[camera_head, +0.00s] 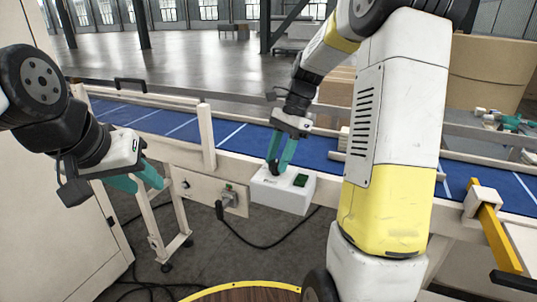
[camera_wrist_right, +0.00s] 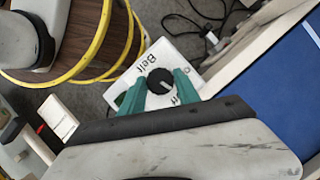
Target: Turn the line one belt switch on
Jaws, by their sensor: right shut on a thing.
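The belt switch box (camera_head: 284,190) is a white box on the front side of the conveyor, with a dark green patch on top. In the right wrist view its top (camera_wrist_right: 188,47) carries the word "Belt" and a round black knob (camera_wrist_right: 160,81) with a white mark. My right gripper (camera_head: 279,162) reaches down onto the box. In the right wrist view its teal fingers (camera_wrist_right: 160,88) stand on both sides of the knob, shut on it. The lettering beside the knob is partly hidden by the fingers. My left gripper (camera_head: 146,179) hangs at the left, away from the box; its finger gap is unclear.
The blue conveyor belt (camera_head: 180,127) runs behind the box with a pale frame. A panel with a small grey switch (camera_head: 229,196) is left of the box. Black cables (camera_head: 262,244) lie on the floor below. A yellow clamp bar (camera_head: 497,238) is at the right.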

